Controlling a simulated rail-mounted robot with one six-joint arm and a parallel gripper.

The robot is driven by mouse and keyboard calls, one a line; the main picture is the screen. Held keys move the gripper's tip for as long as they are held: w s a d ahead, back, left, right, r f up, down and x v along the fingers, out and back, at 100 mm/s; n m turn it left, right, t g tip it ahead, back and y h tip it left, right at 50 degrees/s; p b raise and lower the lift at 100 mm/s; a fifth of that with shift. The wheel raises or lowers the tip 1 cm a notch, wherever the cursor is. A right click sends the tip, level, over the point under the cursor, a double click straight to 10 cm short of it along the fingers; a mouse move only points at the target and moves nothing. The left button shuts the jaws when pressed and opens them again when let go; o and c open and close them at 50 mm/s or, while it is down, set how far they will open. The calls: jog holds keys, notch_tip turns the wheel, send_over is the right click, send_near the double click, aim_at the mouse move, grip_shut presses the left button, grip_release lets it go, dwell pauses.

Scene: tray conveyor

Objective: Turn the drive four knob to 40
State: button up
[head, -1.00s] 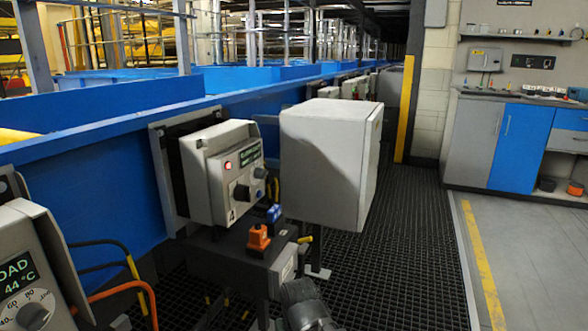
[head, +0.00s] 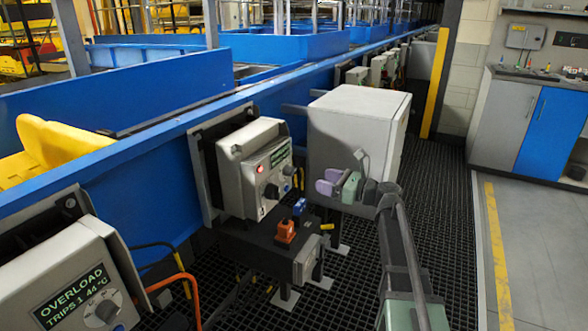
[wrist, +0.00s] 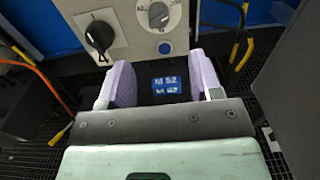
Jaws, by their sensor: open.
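The drive box (head: 245,165) is grey, mounted on the blue conveyor side, with a lit red lamp and a small green-text display too small to read. A dark knob (head: 271,191) is on its front. In the wrist view, a black lever-like knob (wrist: 100,36) is at upper left and a grey knob on a pale scale dial (wrist: 158,15) is at top centre. The scale figures are hard to read. My gripper (head: 328,181) is open and empty, in front and to the right of the box. Its purple-padded fingers also show in the wrist view (wrist: 160,80), apart from both knobs.
Orange (head: 285,231) and blue (head: 299,207) connectors stand on a dark ledge below the box. A large grey cabinet (head: 352,120) stands close to the right. A nearer overload box (head: 80,275) with cables is at lower left. Grating floor lies open to the right.

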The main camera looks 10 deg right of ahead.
aim_at(294, 171)
jog(key=x, duration=1.1)
jog(key=shift+s+f, duration=0.1)
jog(key=c, duration=0.9)
